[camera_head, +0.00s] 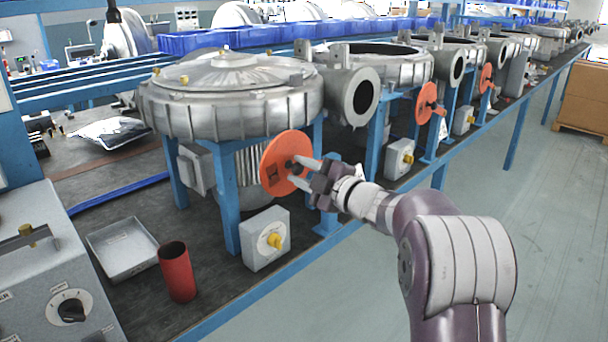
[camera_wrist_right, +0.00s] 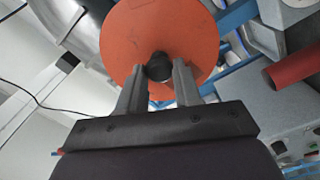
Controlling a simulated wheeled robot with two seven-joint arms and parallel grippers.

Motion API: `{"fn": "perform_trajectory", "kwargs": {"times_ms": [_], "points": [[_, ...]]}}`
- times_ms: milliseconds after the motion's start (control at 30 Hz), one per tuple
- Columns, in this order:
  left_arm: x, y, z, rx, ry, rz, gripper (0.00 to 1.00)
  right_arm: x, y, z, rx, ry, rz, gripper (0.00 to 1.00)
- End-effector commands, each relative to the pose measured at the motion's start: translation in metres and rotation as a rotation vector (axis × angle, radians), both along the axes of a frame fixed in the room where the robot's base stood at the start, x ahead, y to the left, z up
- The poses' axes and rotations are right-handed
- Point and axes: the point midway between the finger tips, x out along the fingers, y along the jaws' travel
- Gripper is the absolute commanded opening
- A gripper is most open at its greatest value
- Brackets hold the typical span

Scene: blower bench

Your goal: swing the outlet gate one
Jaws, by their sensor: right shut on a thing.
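The nearest outlet gate is an orange disc (camera_head: 275,166) standing upright below the outlet flange of the nearest grey blower (camera_head: 235,105). It also shows in the right wrist view (camera_wrist_right: 130,40), with a dark round knob (camera_wrist_right: 159,68) on its face. My right gripper (camera_head: 297,168) reaches in from the right at the disc. In the right wrist view its two fingers (camera_wrist_right: 158,84) stand on either side of the knob and are shut on it. The blower's open outlet (camera_head: 365,97) is above and to the right of the disc. My left gripper is not in view.
A grey box with a yellow knob (camera_head: 266,240) stands just below the disc. A red cup (camera_head: 177,272) and a metal tray (camera_head: 122,250) are on the bench at left. More blowers with orange discs (camera_head: 430,103) line the bench.

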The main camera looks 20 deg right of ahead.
Motion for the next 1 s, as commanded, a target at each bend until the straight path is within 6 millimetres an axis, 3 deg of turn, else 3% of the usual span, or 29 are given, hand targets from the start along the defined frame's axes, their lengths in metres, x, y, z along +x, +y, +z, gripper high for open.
{"fn": "perform_trajectory", "kwargs": {"times_ms": [333, 367, 400, 433, 767, 1000], "points": [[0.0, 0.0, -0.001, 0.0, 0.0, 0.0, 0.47, 0.0, 0.001, -0.007, -0.001, 0.011, 0.002, 0.0], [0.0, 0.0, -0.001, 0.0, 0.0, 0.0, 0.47, 0.0, 0.001, -0.007, -0.002, 0.012, 0.003, 0.43], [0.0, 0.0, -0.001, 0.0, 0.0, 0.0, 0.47, 0.0, 0.001, -0.007, -0.002, 0.012, 0.002, 0.56], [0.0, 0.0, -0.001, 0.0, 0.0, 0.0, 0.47, 0.0, 0.001, -0.007, -0.001, 0.011, 0.002, 0.59], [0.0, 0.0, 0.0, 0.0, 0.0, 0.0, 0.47, -0.005, -0.002, -0.003, -0.002, 0.007, 0.0, 0.59], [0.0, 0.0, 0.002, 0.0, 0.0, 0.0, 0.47, -0.059, -0.026, -0.003, -0.001, 0.007, -0.004, 0.59]]}}
